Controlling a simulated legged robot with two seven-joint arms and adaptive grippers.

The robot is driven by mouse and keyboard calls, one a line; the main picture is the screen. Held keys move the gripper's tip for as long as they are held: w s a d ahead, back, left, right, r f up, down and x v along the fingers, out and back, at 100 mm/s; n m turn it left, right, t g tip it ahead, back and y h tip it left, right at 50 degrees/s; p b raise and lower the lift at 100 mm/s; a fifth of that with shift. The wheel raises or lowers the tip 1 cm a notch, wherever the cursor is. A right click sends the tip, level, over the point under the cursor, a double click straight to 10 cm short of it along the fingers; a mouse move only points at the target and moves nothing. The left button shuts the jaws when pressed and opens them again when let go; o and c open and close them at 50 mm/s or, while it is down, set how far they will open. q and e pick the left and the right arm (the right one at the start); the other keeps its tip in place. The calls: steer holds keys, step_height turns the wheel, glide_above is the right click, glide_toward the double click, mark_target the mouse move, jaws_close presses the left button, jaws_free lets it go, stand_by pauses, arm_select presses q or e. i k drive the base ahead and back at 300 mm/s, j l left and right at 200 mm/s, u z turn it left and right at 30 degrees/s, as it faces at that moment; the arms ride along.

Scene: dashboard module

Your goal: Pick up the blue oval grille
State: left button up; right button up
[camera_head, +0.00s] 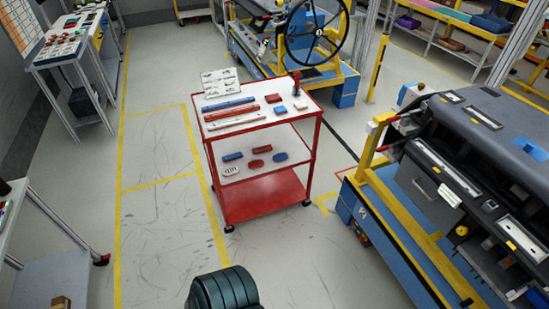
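A small blue oval piece (280,157), which looks like the blue oval grille, lies on the white middle shelf of the red cart (262,201), near its right side. Red oval pieces (256,164) lie to its left, with a white oval piece (230,171) and a blue rectangular piece (232,156) further left. The grille slots are too small to make out on the blue piece. Neither of my grippers is in view.
The cart's top holds long blue, red and white strips (233,113) and small parts. A dashboard module (470,150) on a blue and yellow stand (385,215) is at right. The floor before the cart is largely clear.

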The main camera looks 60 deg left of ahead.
mark_target(280, 157)
steer(key=u, duration=2)
